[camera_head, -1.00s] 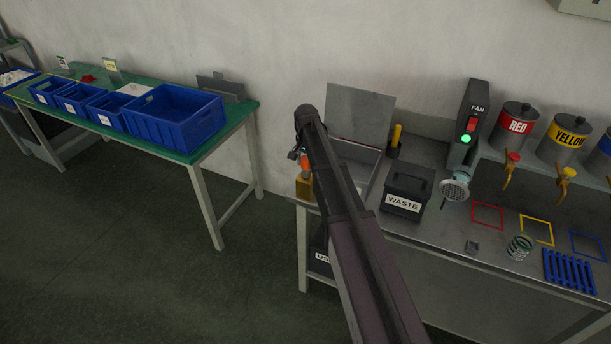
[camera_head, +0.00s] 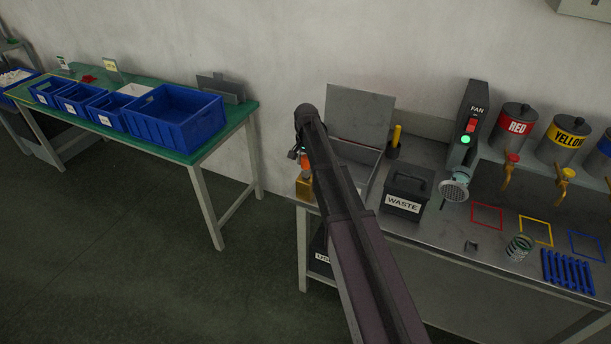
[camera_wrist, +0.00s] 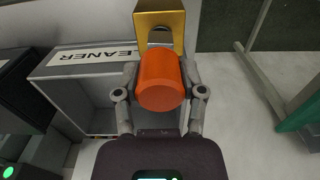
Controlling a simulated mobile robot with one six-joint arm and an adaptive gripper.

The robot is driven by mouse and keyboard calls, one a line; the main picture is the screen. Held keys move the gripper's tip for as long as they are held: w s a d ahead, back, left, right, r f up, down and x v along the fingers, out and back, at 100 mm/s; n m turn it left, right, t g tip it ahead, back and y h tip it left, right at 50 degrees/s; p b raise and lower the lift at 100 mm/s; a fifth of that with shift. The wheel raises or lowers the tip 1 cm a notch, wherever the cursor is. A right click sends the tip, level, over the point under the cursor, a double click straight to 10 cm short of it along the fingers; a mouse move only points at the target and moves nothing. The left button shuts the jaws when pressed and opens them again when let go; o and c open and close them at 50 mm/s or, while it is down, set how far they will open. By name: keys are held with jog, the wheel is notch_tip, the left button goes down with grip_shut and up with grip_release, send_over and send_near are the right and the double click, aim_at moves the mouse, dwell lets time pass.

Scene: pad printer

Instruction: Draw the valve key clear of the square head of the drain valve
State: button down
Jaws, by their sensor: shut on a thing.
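The valve key shows as an orange cylindrical handle (camera_wrist: 160,82) in the middle of the wrist view, seen nearly end-on. My gripper (camera_wrist: 160,76) is shut on it, one finger on each side. Beyond the handle is a brass-coloured block (camera_wrist: 160,20), with a grey metal part (camera_wrist: 160,38) between the two. The handle hides most of this part, so I cannot tell whether the key still sits on the square head. In the head view, the orange handle (camera_head: 305,161) shows beside my gripper, just above the brass block (camera_head: 304,188) at the bench's left end.
The cleaner tank (camera_wrist: 90,57) stands close left of my gripper in the wrist view; its raised lid (camera_head: 360,115) shows in the head view. A black waste bin (camera_head: 407,188) stands to its right. Open floor lies between this bench and the green table (camera_head: 190,152).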

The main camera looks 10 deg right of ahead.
jog(key=shift+r+p, duration=0.65)
jog(key=shift+r, duration=0.05)
dwell(0.8)
jog(key=shift+r+p, duration=2.5)
